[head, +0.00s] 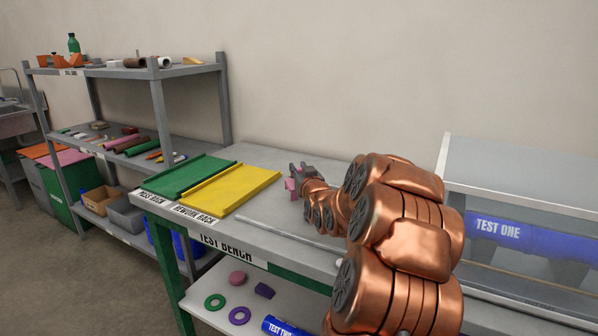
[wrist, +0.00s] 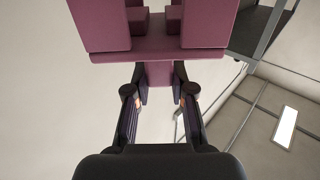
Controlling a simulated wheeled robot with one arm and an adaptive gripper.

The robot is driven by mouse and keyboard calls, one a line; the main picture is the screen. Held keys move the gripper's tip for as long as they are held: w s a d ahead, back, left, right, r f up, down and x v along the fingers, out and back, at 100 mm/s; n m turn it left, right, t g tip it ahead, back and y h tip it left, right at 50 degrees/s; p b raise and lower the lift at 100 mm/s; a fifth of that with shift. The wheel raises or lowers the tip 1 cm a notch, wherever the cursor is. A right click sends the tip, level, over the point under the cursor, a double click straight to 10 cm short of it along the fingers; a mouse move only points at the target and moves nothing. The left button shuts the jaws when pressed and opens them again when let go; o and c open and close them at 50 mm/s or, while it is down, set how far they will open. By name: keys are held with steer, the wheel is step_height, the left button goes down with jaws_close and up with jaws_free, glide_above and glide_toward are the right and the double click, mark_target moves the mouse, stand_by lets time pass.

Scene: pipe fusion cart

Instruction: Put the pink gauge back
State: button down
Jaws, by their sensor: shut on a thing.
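The pink gauge (wrist: 105,32) fills the top of the wrist view, a blocky body with a slotted far side and a narrow stem. My gripper (wrist: 160,78) is shut on that stem, with one finger on each side. In the head view the gauge (head: 290,185) is a small pink shape at my gripper (head: 297,175), above the grey test bench (head: 225,225), just right of the yellow rework rack. My arm hides part of the bench. I cannot tell which place belongs to the gauge.
A green pass rack (head: 185,176) and a yellow rework rack (head: 235,190) lie on the bench. A grey rod (head: 285,231) lies along its front. Rings and small parts sit on the lower shelf. A loaded shelf unit (head: 158,105) stands left, a TEST ONE cabinet (head: 520,165) right.

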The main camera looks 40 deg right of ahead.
steer(key=c, duration=1)
jaws_free()
step_height(320, 180, down, 2)
steer(key=shift+a, duration=0.1)
steer(key=shift+f, duration=0.2)
steer(key=shift+r+p, duration=0.4)
steer(key=shift+p, duration=0.2)
steer(key=shift+s+a, duration=0.1)
steer(key=shift+s, duration=0.2)
steer(key=v, duration=0.2)
steer(key=b+v, duration=0.1)
steer(key=v, duration=0.1)
steer(key=shift+s+a+r, duration=0.15)
steer(key=shift+s+r, duration=0.1)
steer(key=shift+s, duration=0.05)
steer(key=shift+s+a+r, duration=0.2)
steer(key=shift+s+a, duration=0.05)
steer(key=shift+s, duration=0.2)
steer(key=shift+s+a+r, duration=0.2)
steer(key=shift+s, duration=0.25)
steer(key=shift+r, duration=0.25)
